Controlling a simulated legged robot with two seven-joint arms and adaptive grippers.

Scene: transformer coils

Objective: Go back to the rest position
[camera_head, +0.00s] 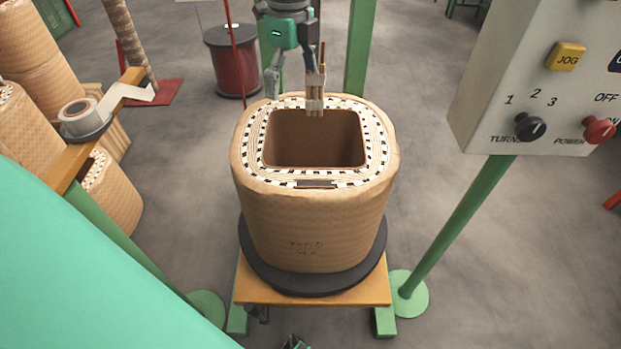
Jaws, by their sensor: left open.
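My left gripper (290,80) hangs at the top of the camera_head view, fingers pointing down, over the far side of the coil (315,225). Its fingers stand apart, one on each side, and it is open. The right finger overlaps the upright copper leads (315,88) with pale wrapping in the picture; I cannot tell whether they touch. The coil is wrapped in tan paper, has a rectangular opening and stands upright on a dark round plate (262,278).
A wooden stand (315,293) with green feet carries the plate. A control panel (535,80) on a green post stands at the right. Paper-wrapped coils (30,120) and a tape roll (78,112) are at the left. A red wire drum (232,65) stands behind.

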